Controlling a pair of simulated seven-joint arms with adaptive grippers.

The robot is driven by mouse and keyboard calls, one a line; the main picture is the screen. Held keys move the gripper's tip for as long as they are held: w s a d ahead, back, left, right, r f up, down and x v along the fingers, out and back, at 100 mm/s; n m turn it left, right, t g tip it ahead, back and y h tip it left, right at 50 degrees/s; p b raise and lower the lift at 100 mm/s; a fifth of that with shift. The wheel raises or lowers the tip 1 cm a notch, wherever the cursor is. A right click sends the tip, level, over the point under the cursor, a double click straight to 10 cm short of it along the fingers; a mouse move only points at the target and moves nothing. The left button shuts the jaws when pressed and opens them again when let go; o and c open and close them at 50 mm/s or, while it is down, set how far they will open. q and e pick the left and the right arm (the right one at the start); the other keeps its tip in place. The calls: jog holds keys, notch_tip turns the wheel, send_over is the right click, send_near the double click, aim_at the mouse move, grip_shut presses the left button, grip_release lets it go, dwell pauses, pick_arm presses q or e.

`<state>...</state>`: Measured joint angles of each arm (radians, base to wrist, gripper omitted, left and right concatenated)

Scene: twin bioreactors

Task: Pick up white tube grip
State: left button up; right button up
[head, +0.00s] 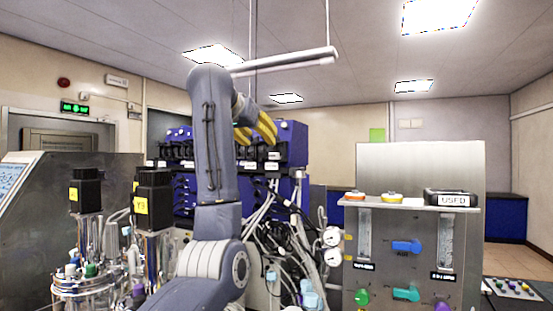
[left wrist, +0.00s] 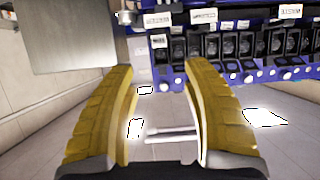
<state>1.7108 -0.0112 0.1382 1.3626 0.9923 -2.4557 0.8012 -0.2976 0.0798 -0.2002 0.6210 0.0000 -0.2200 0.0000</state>
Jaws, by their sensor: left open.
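My left gripper (head: 258,137) is raised in front of the blue pump rack (head: 292,143) in the head view. Its two yellow fingers are spread with nothing between them, as the left wrist view (left wrist: 158,68) also shows. White tubes (head: 262,212) hang below the rack in the head view, among dark cables. I cannot pick out for certain which part is the white tube grip. In the left wrist view the row of black pump heads (left wrist: 245,45) lies beyond the fingers, apart from them. My right gripper is not in view.
Two glass bioreactor vessels with black motor tops (head: 153,200) stand at the left. A grey metal panel (head: 420,165) with flow tubes, valves and a tray marked USED (head: 452,198) stands at the right. The air above the panel is clear.

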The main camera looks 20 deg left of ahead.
aim_at(277, 156)
pick_arm(q)
jog(key=shift+x, duration=5.85)
jog(key=shift+d, duration=0.1)
jog(key=shift+c, duration=0.2)
grip_shut()
